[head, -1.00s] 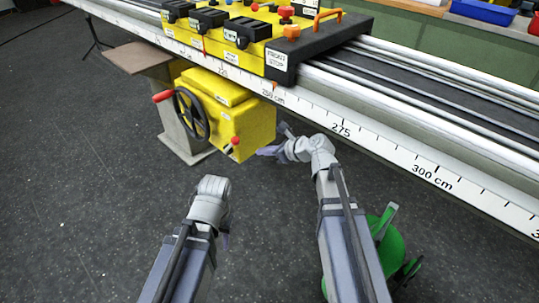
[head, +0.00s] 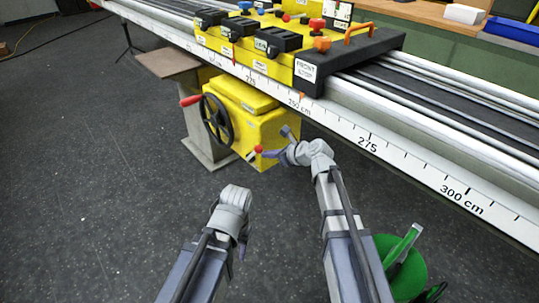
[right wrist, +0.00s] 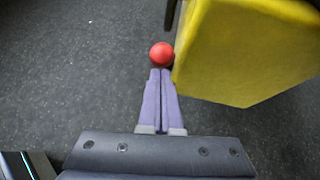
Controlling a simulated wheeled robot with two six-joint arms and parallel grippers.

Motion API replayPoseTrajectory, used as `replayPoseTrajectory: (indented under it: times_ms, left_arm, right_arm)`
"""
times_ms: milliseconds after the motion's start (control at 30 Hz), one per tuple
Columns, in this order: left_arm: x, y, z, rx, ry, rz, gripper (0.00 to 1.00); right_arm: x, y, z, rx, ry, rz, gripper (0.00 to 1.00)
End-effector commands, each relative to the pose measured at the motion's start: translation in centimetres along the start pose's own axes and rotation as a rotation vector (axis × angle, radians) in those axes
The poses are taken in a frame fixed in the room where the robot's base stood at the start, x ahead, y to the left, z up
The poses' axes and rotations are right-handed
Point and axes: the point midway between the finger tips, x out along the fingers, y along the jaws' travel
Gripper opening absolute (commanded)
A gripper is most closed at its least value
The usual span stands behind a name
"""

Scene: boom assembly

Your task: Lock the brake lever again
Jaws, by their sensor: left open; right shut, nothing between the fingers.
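The brake lever is a short stick with a red ball knob (head: 258,148) at the lower front of the yellow gearbox (head: 280,133). The knob also shows in the right wrist view (right wrist: 161,54), just beyond the fingertips and beside the yellow box wall. My right gripper (head: 270,154) is shut and empty, its tips close to the knob on its right side; I cannot tell whether they touch. In the right wrist view its fingers (right wrist: 160,73) lie together. My left gripper (head: 243,248) hangs lower over the floor, away from the gearbox, its fingers mostly hidden behind its wrist.
A black handwheel (head: 217,121) with a red handle is on the gearbox's left side. The rail with a centimetre scale (head: 400,159) runs diagonally above it, carrying a yellow control carriage (head: 262,62). A green round object (head: 402,262) stands below my right arm.

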Motion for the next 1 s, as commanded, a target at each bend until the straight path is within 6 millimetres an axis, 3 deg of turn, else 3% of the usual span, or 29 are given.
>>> replayPoseTrajectory:
  times_ms: [167, 700, 1000]
  left_arm:
    - [-1.2, -0.1, 0.1, -0.001, 0.0, 0.0, 0.49]
    - [-9.8, -0.8, 0.6, -0.008, -0.002, 0.009, 0.49]
    - [-11.0, -0.9, 0.7, -0.008, -0.002, 0.011, 0.49]
  right_arm:
    - [0.0, -0.1, 0.9, 0.001, 0.026, 0.005, 0.0]
    - [1.9, -1.0, 6.1, 0.033, 0.337, 0.039, 0.0]
    - [3.2, -1.1, 7.2, 0.041, 0.4, 0.041, 0.0]
